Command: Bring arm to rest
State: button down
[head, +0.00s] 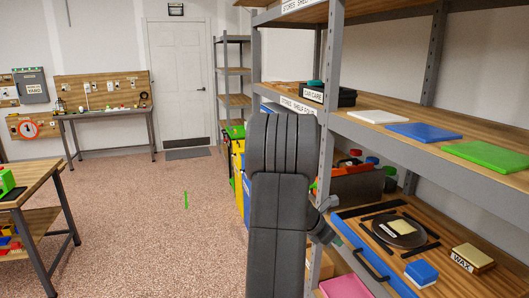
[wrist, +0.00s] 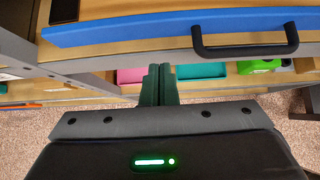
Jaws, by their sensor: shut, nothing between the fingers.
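My gripper (wrist: 160,72) shows in the wrist view as two dark green fingers pressed together, shut and empty. In the head view my dark grey arm stands upright in the middle and hides part of the shelf; the gripper end is small there, left of the drawer. In the wrist view the blue front (wrist: 130,30) and handle (wrist: 245,48) lie beyond the fingertips, and the fingers appear apart from the handle.
Shelves above carry a white (head: 378,116), a blue (head: 424,132) and a green slab (head: 490,154). Open floor (head: 150,215) lies left of my arm; a wooden table (head: 40,180) stands farther left.

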jog(key=v, duration=0.9)
send_near(353, 242)
jog(key=x, duration=0.6)
jog(key=shift+d, duration=0.1)
jog(key=s+a+p, duration=0.1)
jog(key=s+a, duration=0.3)
jog(key=a, duration=1)
jog(key=s+a+p, duration=0.1)
jog(key=s+a, duration=0.4)
jog(key=a, duration=0.8)
jog(key=v, duration=0.8)
jog(key=shift+a+f, duration=0.2)
jog(key=shift+a, duration=0.05)
jog(key=shift+w, duration=0.1)
jog(key=shift+d+f, duration=0.1)
